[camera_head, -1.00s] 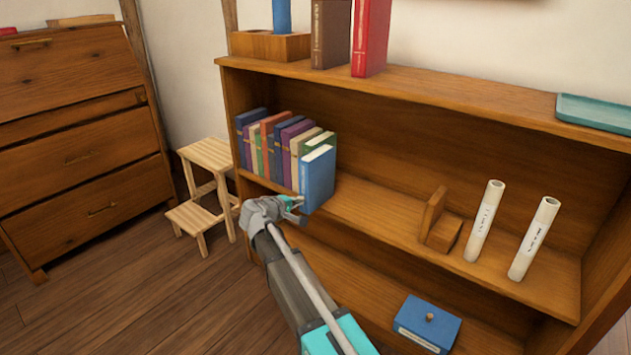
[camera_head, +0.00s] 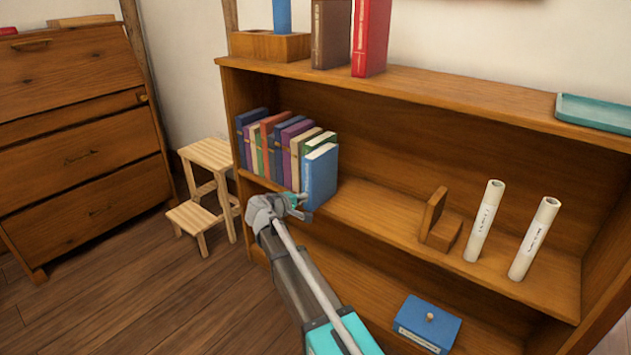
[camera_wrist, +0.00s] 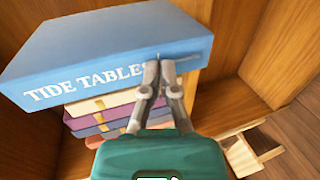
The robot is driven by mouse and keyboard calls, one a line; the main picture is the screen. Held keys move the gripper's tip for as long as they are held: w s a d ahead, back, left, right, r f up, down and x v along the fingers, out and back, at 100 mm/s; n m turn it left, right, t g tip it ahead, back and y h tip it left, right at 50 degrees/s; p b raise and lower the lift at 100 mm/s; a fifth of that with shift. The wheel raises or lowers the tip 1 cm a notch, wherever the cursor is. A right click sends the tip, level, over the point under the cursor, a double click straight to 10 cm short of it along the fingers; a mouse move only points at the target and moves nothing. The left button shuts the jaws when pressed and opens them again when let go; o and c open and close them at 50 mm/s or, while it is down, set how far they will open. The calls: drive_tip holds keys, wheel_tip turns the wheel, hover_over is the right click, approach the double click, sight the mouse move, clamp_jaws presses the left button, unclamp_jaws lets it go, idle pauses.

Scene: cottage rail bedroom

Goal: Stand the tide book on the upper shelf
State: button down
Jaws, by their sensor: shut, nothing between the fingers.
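The blue tide book (camera_head: 322,176) stands upright at the right end of the row of books on the upper of the two inner shelves. In the wrist view its spine (camera_wrist: 95,90) reads "TIDE TABLES". My gripper (camera_head: 300,203) is in front of the book's lower part. In the wrist view my gripper (camera_wrist: 158,66) is shut and empty. Its fingertips overlap the end of the spine, and I cannot tell whether they touch it. The upper shelf (camera_head: 375,207) is bare to the right of the book.
Several books (camera_head: 275,145) stand left of the tide book. A wooden bookend (camera_head: 440,222) and two pale rolls (camera_head: 484,222) stand farther right. A blue box (camera_head: 427,323) is below. A teal tray (camera_head: 595,112) and two books (camera_head: 370,38) are on top. A step stool (camera_head: 207,185) stands left.

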sight(309, 193)
drive_tip(key=shift+w+d, duration=0.6)
drive_tip(key=shift+w, duration=0.2)
drive_tip(key=shift+w+d, duration=0.45)
drive_tip(key=shift+w, duration=0.1)
drive_tip(key=shift+w+d, duration=0.4)
drive_tip(key=shift+w, duration=0.15)
drive_tip(key=shift+w+d, duration=0.45)
drive_tip(key=shift+w, duration=0.1)
drive_tip(key=shift+s, duration=0.15)
drive_tip(key=s+a, duration=0.5)
drive_tip(key=s, duration=0.1)
idle(0.7)
drive_tip(key=shift+d, duration=0.1)
